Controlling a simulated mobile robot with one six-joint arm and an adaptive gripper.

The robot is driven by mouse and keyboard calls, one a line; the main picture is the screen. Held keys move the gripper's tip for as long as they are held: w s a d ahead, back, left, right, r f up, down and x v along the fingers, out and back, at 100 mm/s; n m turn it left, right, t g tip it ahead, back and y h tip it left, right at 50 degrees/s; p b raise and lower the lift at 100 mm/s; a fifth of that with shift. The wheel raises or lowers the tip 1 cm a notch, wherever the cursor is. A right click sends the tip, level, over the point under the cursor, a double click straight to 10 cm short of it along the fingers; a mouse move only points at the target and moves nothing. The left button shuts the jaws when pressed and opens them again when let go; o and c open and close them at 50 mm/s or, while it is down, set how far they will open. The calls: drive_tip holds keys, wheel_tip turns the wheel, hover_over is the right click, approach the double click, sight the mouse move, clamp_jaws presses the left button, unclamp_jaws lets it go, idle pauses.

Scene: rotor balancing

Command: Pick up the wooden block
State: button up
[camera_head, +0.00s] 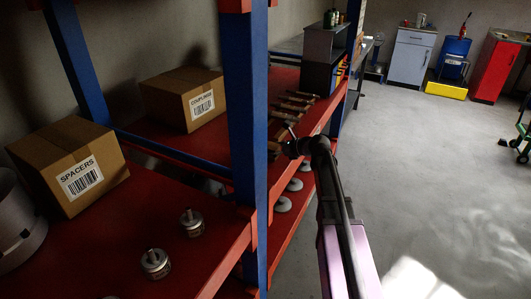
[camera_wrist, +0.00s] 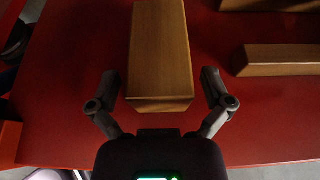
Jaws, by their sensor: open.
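A wooden block (camera_wrist: 160,50) lies on the red shelf (camera_wrist: 60,110) in the wrist view, its near end between the two fingers of my gripper (camera_wrist: 160,88). The fingers are spread, one on each side of the block, with a gap on both sides. In the head view, my gripper (camera_head: 277,150) reaches in over the red shelf from the right. The blocks there are small and dark, and my arm and the blue post partly hide them.
Another wooden block (camera_wrist: 278,60) lies to the right in the wrist view. A couplings box (camera_head: 182,98) and a spacers box (camera_head: 70,165) stand on red shelves. A blue upright post (camera_head: 246,110) is close left of my gripper.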

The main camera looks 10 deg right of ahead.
drive_tip(key=shift+w+a, duration=0.1)
drive_tip(key=shift+a, duration=0.05)
idle(0.4)
drive_tip(key=shift+c, duration=1)
drive_tip(key=c, duration=1)
